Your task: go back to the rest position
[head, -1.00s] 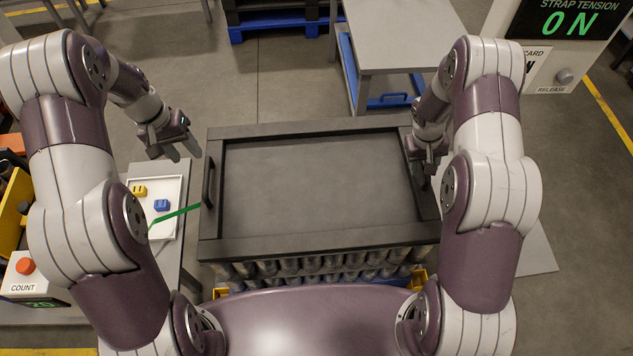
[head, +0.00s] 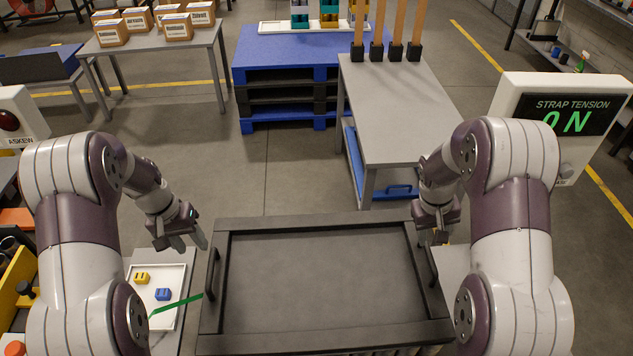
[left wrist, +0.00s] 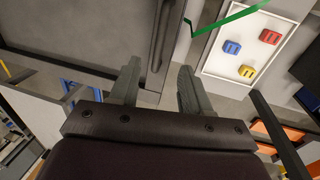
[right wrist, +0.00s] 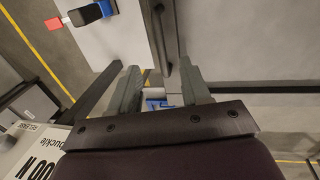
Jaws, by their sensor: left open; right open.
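My left gripper (head: 190,243) is open and empty, just left of the black-framed panel (head: 320,282) with the handle (head: 212,273) on its left side. In the left wrist view its two fingers (left wrist: 158,88) stand apart with nothing between them. My right gripper (head: 440,232) is at the panel's far right corner, beside the right handle (head: 427,266). In the right wrist view its fingers (right wrist: 160,88) are apart and empty. My right arm partly hides the area right of the panel.
A grey table (head: 400,120) with upright posts, blue pallets (head: 285,60) and a strap tension display (head: 570,115) stand beyond. Open floor lies ahead at left.

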